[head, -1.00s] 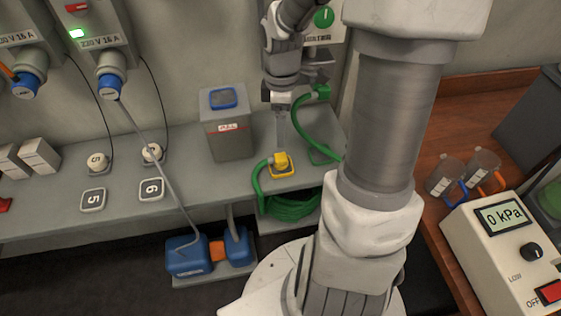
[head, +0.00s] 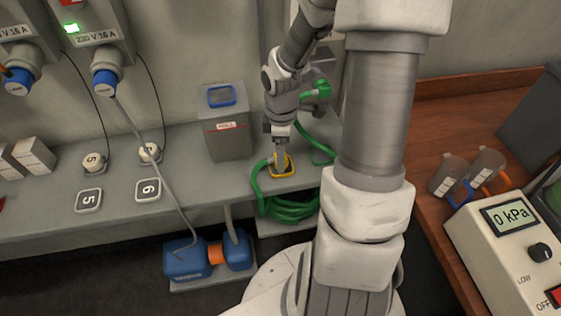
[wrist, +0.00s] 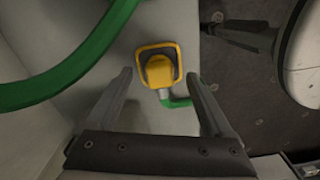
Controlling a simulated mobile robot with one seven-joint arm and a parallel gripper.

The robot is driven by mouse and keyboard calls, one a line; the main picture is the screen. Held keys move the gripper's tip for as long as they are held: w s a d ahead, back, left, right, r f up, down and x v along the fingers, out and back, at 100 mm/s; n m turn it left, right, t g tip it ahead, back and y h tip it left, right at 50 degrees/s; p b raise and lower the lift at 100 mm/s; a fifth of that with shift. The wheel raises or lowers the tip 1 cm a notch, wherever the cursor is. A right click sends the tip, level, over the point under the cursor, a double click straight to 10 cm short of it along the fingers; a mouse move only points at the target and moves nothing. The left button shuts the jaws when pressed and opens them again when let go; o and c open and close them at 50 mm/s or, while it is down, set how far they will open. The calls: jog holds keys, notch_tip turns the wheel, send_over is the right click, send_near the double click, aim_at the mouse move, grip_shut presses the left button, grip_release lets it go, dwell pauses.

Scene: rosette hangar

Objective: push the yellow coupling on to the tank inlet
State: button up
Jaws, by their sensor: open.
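The yellow coupling (wrist: 159,71) stands in a yellow-rimmed square holder (wrist: 178,50) on the grey bench, with a green hose (wrist: 70,75) nearby and a short green piece at its lower side. My gripper (wrist: 160,76) is open and empty, its fingertips to the left and right of the coupling in the wrist view. In the head view my gripper (head: 281,162) points down over the holder (head: 292,167) and hides most of the coupling. I cannot tell whether the fingers touch it. I cannot pick out the tank inlet for sure.
A grey box with a blue-rimmed square top (head: 227,130) stands left of my gripper. Coiled green hose (head: 290,208) hangs at the bench front. A blue pump (head: 190,260) sits below. A gauge box reading 0 kPa (head: 505,245) and two cups (head: 450,175) are at right.

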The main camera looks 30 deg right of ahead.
notch_tip(320, 180, down, 2)
jog(key=shift+f, duration=0.1)
jog(key=c, duration=1.4)
